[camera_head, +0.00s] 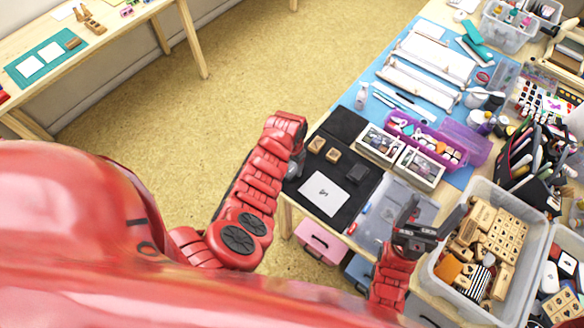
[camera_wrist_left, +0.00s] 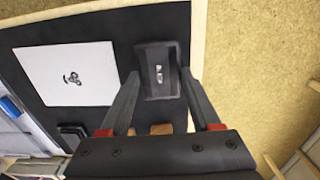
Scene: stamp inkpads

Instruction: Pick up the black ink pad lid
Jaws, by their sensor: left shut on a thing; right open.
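A black lid (camera_wrist_left: 160,82) with small pale lettering is between the fingers of my left gripper (camera_wrist_left: 159,73) in the left wrist view; the gripper is shut on it. In the head view my left gripper (camera_head: 296,168) is at the left edge of the black mat (camera_head: 343,122), and its hand mostly hides the lid. A dark ink pad piece (camera_head: 357,174) lies on the mat, right of the white card (camera_head: 325,194). My right gripper (camera_head: 430,212) is open and empty near the clear box and the stamp bin.
Two wooden stamps (camera_head: 316,144) (camera_head: 333,155) lie on the mat near my left gripper. Two white boxes (camera_head: 380,144) (camera_head: 418,168) stand behind. A clear bin (camera_head: 440,265) of wooden stamps is at the right. Beyond the table's left edge is open floor.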

